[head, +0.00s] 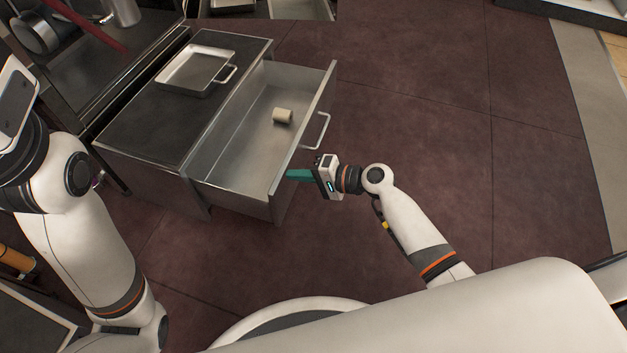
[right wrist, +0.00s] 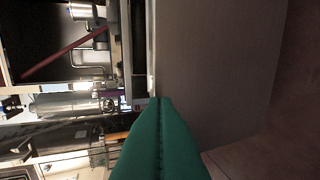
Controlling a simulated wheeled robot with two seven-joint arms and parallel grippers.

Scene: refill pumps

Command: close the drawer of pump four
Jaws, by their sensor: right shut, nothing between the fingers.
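The drawer (head: 250,135) of a low metal cabinet (head: 140,125) stands pulled open to the right in the head view. A small beige cylinder (head: 283,116) lies inside it. The drawer front carries a bar handle (head: 318,131) on its outer face. My right gripper (head: 290,175) is shut and empty, its green fingers at the near end of the drawer front; I cannot tell if they touch. In the right wrist view the shut green fingers (right wrist: 160,140) point at a broad grey panel (right wrist: 205,70), probably the drawer front. My left gripper is not clearly shown; only my left arm shows.
A square metal tray (head: 197,70) with a handle sits on the cabinet top. Dark kitchen equipment (head: 90,60) stands behind it at the upper left. The brown tiled floor (head: 430,110) right of the drawer is clear.

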